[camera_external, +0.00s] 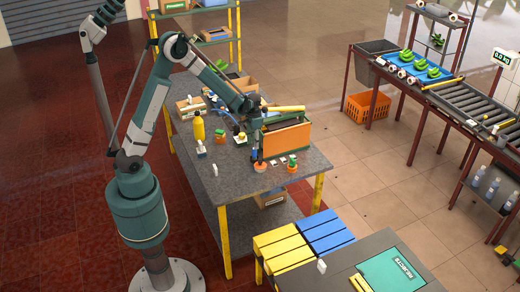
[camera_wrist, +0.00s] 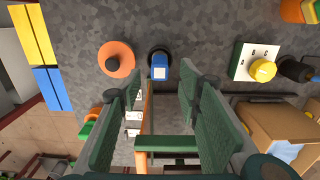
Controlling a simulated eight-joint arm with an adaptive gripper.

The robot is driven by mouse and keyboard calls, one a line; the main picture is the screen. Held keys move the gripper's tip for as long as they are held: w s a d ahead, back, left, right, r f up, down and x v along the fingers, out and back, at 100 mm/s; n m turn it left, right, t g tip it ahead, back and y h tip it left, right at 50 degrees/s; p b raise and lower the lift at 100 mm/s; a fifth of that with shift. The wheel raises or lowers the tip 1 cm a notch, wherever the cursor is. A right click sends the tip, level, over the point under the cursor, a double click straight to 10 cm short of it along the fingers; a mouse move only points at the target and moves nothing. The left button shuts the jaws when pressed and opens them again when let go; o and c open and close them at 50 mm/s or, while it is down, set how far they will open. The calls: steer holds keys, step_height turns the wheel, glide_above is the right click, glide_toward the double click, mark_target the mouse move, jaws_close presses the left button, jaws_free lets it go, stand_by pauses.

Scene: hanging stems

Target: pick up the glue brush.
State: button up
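I cannot identify the glue brush with certainty. A small upright blue item (camera_wrist: 160,68) with a dark round part stands on the grey table just beyond my fingertips in the wrist view. It may be the brush; it also shows as a blue shape (camera_external: 254,154) below the gripper in the external view. An orange round pot (camera_wrist: 116,59) with a dark centre is to its left. My gripper (camera_wrist: 162,88) has its two green fingers spread apart with no object seen between the tips. In the external view my gripper (camera_external: 254,124) hangs above the table, beside the orange box.
An orange-and-green box (camera_external: 287,138) stands close to my gripper. A second pot with a green plant (camera_external: 292,163) is near the table corner. A yellow bottle (camera_external: 199,127) and a white block with a yellow knob (camera_wrist: 262,68) are also on the table (camera_external: 230,180).

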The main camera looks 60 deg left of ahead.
mark_target(254, 155)
steer(key=shift+f, duration=0.2)
stand_by(0.3)
steer(key=shift+f+p, duration=0.5)
steer(key=shift+f, duration=2)
steer(key=shift+c, duration=0.5)
steer(key=c, duration=0.9)
